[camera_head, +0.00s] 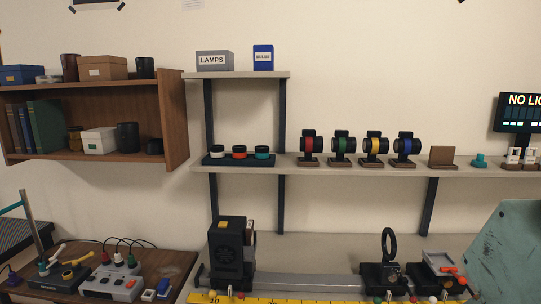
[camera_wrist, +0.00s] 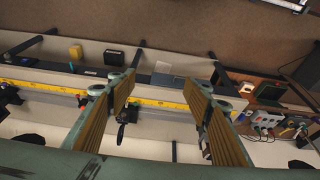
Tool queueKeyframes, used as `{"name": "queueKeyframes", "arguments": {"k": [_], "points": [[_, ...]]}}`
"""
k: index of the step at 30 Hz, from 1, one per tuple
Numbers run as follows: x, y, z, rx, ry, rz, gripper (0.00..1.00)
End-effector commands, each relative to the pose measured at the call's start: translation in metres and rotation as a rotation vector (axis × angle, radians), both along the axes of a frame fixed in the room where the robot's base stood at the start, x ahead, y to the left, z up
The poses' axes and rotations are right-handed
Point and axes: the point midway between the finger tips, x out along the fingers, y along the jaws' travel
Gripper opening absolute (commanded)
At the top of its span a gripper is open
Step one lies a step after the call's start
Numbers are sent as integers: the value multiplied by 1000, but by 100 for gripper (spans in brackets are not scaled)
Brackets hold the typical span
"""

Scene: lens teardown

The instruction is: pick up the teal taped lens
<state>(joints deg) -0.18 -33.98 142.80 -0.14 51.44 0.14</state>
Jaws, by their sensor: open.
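Three short dark lenses sit in a row on a dark tray (camera_head: 212,161), at the left end of the middle shelf in the head view. The right one has a teal band, the teal taped lens (camera_head: 262,152). Beside it stand a red-banded lens (camera_head: 239,152) and a white-banded lens (camera_head: 218,152). My gripper (camera_wrist: 160,86) shows in the wrist view with its two fingers wide apart and nothing between them. It is away from the teal taped lens, which I cannot make out in the wrist view.
Several larger banded lenses (camera_head: 343,144) stand on brown cradles to the right on the same shelf. An upper shelf (camera_head: 234,75) overhangs the tray. Below are a black lamp housing (camera_head: 229,252), a rail with a ring holder (camera_head: 388,247) and a yellow ruler (camera_head: 270,300).

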Motion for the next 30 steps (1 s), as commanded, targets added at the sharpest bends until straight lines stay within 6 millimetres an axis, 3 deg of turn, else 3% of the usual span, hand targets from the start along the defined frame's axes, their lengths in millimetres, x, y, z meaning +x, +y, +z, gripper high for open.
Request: {"name": "queueKeyframes", "arguments": {"k": [5, 11, 30], "points": [[18, 2, 15, -2, -3, 5, 46], [55, 5, 44, -3, -16, 13, 46], [209, 33, 131, -9, -61, 45, 46]]}}
